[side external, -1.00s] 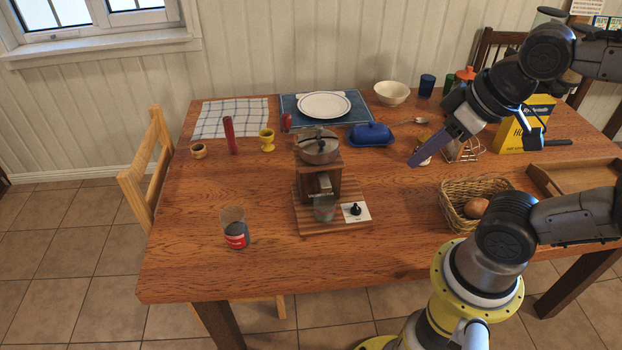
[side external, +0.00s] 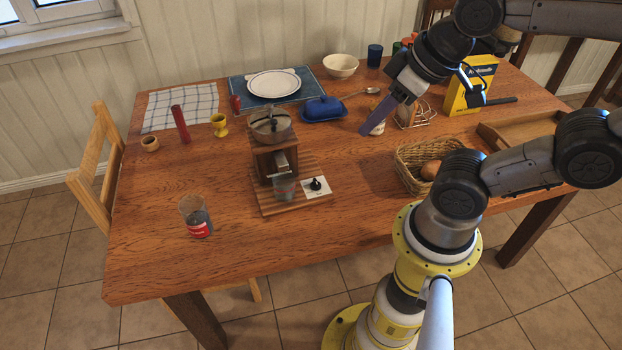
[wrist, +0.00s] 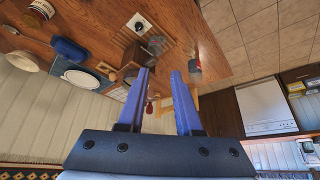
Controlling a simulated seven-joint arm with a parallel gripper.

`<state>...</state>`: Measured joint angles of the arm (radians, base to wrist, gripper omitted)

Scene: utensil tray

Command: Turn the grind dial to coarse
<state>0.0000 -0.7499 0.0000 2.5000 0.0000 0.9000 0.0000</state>
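The wooden coffee grinder (side external: 278,162) stands on a striped wooden board left of my gripper. Its grind dial (side external: 316,184) is a small black knob on a white plate at the board's right front corner. The plate's markings are too small to read. In the wrist view the dial (wrist: 139,25) shows near the top, beside the grinder (wrist: 129,61). My gripper (side external: 364,131) is above the table, behind and to the right of the dial, apart from it. In the wrist view its blue fingers (wrist: 160,73) are spread with nothing between them.
A wicker basket (side external: 402,175) with an egg is right of the dial. A glass with a red label (side external: 197,217) stands at the left front. A blue butter dish (side external: 323,109) is behind the grinder, and a toast rack (side external: 415,115) is beyond my gripper.

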